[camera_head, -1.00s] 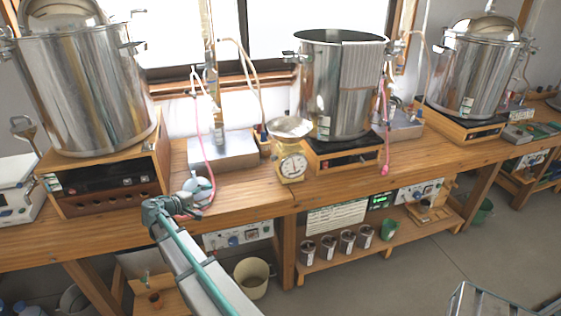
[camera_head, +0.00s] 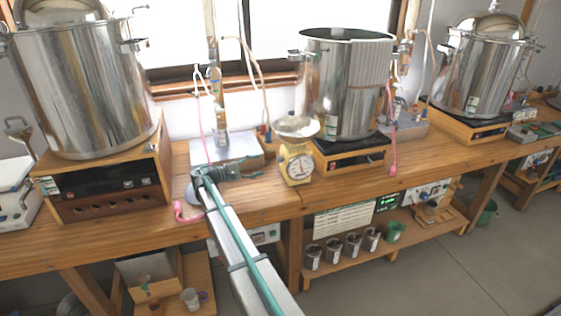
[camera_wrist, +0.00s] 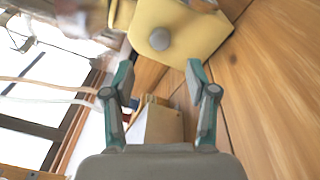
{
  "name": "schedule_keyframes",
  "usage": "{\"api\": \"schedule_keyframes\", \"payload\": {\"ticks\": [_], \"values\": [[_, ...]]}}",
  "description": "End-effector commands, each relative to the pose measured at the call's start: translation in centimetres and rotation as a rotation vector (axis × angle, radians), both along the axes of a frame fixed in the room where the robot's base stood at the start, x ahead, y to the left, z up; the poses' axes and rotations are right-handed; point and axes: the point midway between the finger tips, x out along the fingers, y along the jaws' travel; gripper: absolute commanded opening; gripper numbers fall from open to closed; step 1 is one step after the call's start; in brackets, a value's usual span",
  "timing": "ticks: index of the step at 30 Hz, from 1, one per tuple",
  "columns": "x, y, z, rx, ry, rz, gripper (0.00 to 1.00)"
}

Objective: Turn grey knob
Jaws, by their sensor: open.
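The grey knob (camera_wrist: 159,39) is a small round button shape on the side of the yellow scale (camera_wrist: 190,25) in the wrist view. In the head view the yellow scale (camera_head: 296,166) stands on the bench with a round dial facing forward and a metal pan (camera_head: 296,127) on top; I cannot make out the knob there. My gripper (camera_wrist: 160,73) is open and empty, with its two fingers pointing toward the scale and the knob between and ahead of the tips. In the head view my gripper (camera_head: 250,176) is just left of the scale.
A steel pot (camera_head: 345,85) on a wooden-cased base stands right of the scale. A metal box (camera_head: 226,148) with tubes is behind my gripper. A large pot (camera_head: 85,90) is at the left. The wooden bench (camera_head: 265,200) is clear in front of the scale.

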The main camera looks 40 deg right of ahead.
Motion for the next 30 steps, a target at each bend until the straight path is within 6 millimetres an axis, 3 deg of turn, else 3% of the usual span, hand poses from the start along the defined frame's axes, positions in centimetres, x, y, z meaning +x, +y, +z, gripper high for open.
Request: {"api": "schedule_keyframes", "payload": {"ticks": [9, 15, 28, 30], "values": [[-1.4, -5.4, 0.1, 0.001, -0.001, -0.002, 0.57], [-1.9, -7.7, 0.0, 0.001, -0.001, 0.0, 0.57], [-2.1, -8.6, -0.1, 0.001, -0.002, 0.001, 0.57], [-2.1, -8.6, -0.1, 0.001, -0.002, 0.001, 0.47]]}}
